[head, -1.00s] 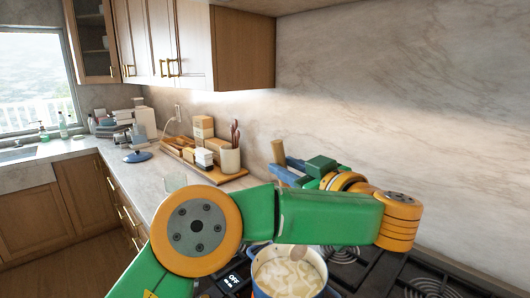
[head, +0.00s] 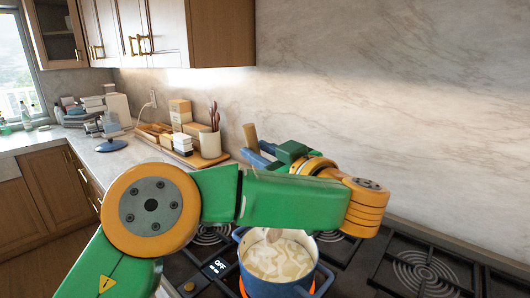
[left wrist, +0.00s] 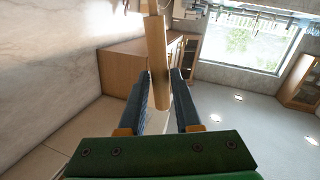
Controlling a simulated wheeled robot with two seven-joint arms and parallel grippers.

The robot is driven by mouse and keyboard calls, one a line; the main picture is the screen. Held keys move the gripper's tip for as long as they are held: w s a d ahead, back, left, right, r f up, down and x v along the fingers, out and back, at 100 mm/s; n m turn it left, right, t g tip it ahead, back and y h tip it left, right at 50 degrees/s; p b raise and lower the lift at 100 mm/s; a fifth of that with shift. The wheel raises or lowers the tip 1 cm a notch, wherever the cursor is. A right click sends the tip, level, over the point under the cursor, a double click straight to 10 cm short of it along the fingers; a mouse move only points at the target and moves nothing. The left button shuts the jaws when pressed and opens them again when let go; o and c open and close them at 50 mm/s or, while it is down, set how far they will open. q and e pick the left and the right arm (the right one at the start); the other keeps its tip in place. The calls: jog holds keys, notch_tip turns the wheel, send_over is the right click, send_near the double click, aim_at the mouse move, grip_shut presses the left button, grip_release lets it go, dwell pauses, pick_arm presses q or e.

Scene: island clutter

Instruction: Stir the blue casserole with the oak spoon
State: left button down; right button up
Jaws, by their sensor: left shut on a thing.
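The blue casserole (head: 275,287) stands on the hob at the bottom centre of the head view, with pale chunky contents inside. My left gripper (head: 262,156) is shut on the wooden handle of the oak spoon (head: 250,135), above and behind the pot. In the left wrist view the spoon handle (left wrist: 157,60) runs between the two dark fingers (left wrist: 163,105). A rounded pale wooden end (head: 273,235) shows at the pot's back inner edge; it appears to be the spoon's lower end. My left arm hides the spoon's middle. My right gripper is out of view.
An orange glow shows under the casserole. Free burners (head: 425,272) lie to its right, and an OFF display (head: 216,267) to its left. A utensil crock (head: 210,145) and boxes stand on a wooden board behind left. The marble wall rises close behind.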

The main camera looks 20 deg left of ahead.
pick_arm(q)
notch_tip(320, 180, down, 10)
jog(key=d+b, duration=0.1)
jog(key=b, duration=0.4)
jog(key=shift+w+d+f, duration=0.15)
jog(key=shift+w+f, duration=0.05)
jog(key=shift+w, duration=0.2)
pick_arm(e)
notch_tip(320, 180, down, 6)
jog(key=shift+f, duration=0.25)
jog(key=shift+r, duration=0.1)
